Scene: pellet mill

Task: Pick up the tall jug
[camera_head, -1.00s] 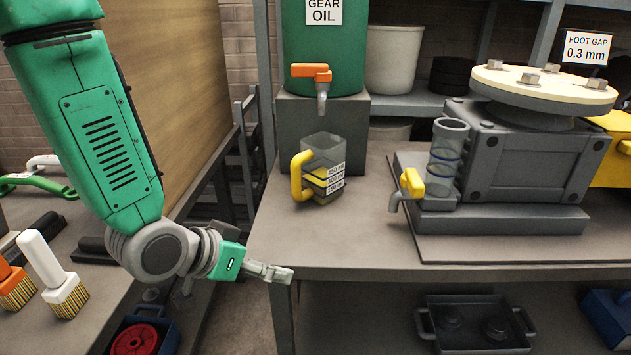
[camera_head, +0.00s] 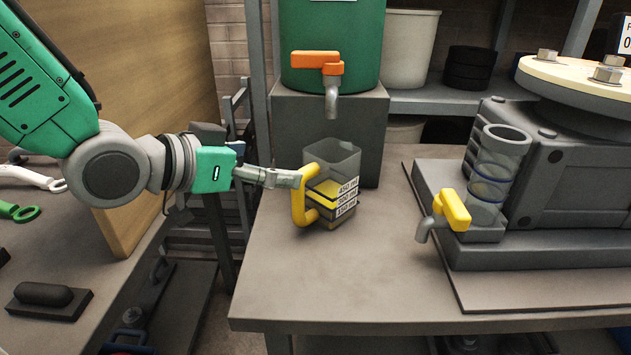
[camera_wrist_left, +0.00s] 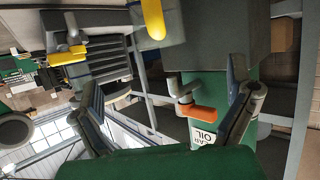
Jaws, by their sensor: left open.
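The tall jug (camera_head: 345,163) is a clear square container with a yellow handle, volume labels and some yellowish liquid low inside. It stands upright on the bench below the orange tap, its handle facing left. My left gripper (camera_head: 296,179) is just left of the handle's upper part; I cannot tell if it touches. In the left wrist view my gripper (camera_wrist_left: 165,75) shows two spread fingers with nothing between them held. The jug's yellow handle (camera_wrist_left: 153,18) shows at the top of that view, beyond the fingertips. My right gripper is not in view.
The green oil drum (camera_head: 330,40) with its orange tap (camera_head: 317,62) stands on a grey block behind the jug. The mill (camera_head: 560,170), with a sight tube (camera_head: 495,165) and yellow valve (camera_head: 453,210), is on the right. Bench space (camera_head: 330,270) in front is clear.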

